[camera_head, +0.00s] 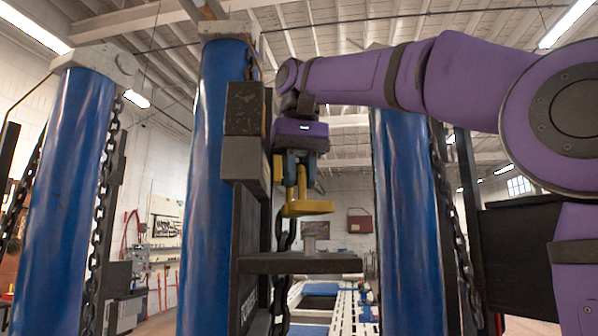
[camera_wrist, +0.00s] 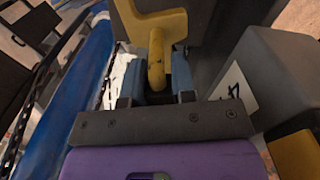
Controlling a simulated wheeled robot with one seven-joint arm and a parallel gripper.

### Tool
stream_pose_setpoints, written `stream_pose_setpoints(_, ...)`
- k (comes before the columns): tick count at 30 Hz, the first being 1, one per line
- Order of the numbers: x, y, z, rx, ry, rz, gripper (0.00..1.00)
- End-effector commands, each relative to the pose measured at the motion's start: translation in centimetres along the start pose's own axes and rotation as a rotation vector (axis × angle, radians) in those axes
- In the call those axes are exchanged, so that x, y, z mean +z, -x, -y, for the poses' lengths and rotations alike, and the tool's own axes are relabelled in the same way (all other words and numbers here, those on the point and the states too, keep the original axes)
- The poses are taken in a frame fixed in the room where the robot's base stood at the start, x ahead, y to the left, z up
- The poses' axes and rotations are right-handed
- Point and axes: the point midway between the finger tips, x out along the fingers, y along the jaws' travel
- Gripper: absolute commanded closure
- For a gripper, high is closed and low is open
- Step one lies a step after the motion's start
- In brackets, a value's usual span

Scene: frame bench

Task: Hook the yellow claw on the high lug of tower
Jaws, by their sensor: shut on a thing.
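My gripper (camera_head: 299,168) points down in the head view, shut on the upright stem of the yellow claw (camera_head: 308,208). The claw's flat, wide lower part hangs below the fingers. In the wrist view the yellow claw (camera_wrist: 156,62) is between the two blue-grey fingers (camera_wrist: 158,82). The shelf is beside the blue tower (camera_head: 211,190). I cannot tell which part is the high lug.
A dark grey block (camera_head: 243,158) juts from the tower, close left of my gripper; a large grey block (camera_wrist: 285,75) shows at right in the wrist view. Other blue columns stand left (camera_head: 68,200) and right (camera_head: 408,220), with hanging chains (camera_head: 103,190). Open space lies right of the claw.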

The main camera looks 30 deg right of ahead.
Motion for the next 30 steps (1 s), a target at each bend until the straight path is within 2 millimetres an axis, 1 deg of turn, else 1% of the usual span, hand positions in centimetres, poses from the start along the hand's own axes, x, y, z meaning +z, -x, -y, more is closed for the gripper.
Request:
stream_pose_setpoints(21,0.1,-4.4,0.0,0.0,0.0,0.002,1.0)
stream_pose_setpoints(30,0.1,-5.4,0.0,0.0,0.0,0.001,1.0)
